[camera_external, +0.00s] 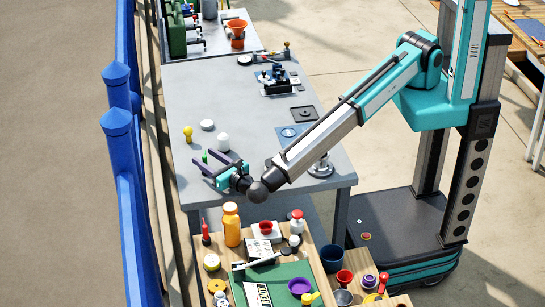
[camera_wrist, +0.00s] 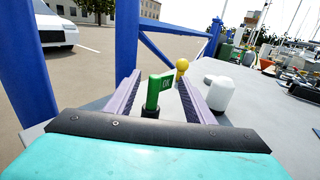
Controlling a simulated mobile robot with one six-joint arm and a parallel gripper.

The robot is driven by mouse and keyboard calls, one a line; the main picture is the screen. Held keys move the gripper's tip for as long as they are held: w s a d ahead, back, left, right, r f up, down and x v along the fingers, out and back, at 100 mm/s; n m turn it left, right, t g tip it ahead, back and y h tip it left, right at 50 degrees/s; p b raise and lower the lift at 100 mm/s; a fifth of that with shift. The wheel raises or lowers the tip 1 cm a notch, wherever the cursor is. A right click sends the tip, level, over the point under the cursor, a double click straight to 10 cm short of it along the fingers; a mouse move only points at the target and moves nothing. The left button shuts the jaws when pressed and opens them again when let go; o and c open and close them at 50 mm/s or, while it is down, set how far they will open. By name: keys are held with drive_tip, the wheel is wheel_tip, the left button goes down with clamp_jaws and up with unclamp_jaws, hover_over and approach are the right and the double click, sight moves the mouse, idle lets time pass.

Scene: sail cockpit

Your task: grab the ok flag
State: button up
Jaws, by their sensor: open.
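The ok flag (camera_wrist: 159,91) is a small green upright piece with pale lettering on a dark base. In the wrist view it stands between the two fingers of my gripper (camera_wrist: 158,79), with a gap on each side. In the external view the green flag (camera_external: 204,157) shows small near the left edge of the grey table. My gripper (camera_external: 213,160) is open and low over that table corner, its fingers pointing away toward the far end. The flag's lower base is partly hidden by my gripper body in the wrist view.
A white rounded cylinder (camera_wrist: 220,95) stands close to the right finger. A yellow knob (camera_wrist: 182,67) stands just beyond the flag. Blue railing posts (camera_external: 117,130) run along the left. A white disc (camera_external: 207,125) lies farther back; the table's middle is clear.

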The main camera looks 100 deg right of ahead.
drive_tip(key=shift+w+d, duration=0.15)
drive_tip(key=shift+d, duration=0.05)
idle(0.4)
clamp_jaws()
